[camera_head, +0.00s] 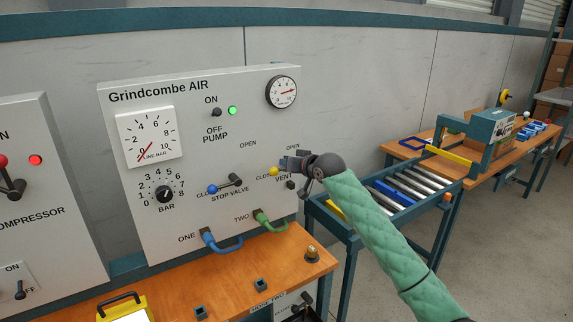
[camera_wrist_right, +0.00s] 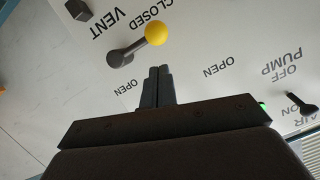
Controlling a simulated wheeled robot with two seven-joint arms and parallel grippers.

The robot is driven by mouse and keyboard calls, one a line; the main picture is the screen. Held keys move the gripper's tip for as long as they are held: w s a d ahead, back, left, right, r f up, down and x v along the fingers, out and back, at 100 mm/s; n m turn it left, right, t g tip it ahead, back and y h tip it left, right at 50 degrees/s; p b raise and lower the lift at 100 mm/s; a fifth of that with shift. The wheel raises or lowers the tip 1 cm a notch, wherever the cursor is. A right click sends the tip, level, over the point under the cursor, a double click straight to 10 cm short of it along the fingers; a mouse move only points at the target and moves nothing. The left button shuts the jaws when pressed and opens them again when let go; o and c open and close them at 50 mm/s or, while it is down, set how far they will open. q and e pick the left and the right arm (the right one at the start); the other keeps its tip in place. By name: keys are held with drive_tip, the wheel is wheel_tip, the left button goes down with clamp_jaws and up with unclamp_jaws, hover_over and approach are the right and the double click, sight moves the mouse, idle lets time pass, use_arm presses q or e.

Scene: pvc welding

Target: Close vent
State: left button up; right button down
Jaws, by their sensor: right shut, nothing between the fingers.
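The vent valve on the pump panel has a yellow ball (camera_head: 272,171) on a dark lever, and its hub is mostly hidden by my right gripper in the head view. The right wrist view shows the yellow ball (camera_wrist_right: 155,33) and the grey hub (camera_wrist_right: 115,58). The lever points toward the CLOSED label, with the ball beside that word. My right gripper (camera_head: 286,163) is shut and empty just right of the ball. Its fingertips (camera_wrist_right: 159,72) show a gap to the ball in the wrist view. My left gripper is out of view.
The panel (camera_head: 180,100) also carries a blue-ended stop valve lever (camera_head: 225,185), a pump switch (camera_head: 215,112) and gauges. Blue and green hoses (camera_head: 222,242) leave its lower part above a wooden bench (camera_head: 240,275). A roller conveyor (camera_head: 395,190) stands to the right.

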use_arm(q)
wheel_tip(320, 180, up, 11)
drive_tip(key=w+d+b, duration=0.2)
drive_tip(key=b, duration=0.1)
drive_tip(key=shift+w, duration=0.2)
use_arm(e)
drive_tip(key=v, duration=1)
drive_tip(key=shift+d+r, duration=0.35)
drive_tip(key=shift+r, duration=0.1)
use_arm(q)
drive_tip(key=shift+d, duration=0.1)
use_arm(e)
drive_tip(key=shift+s, duration=0.1)
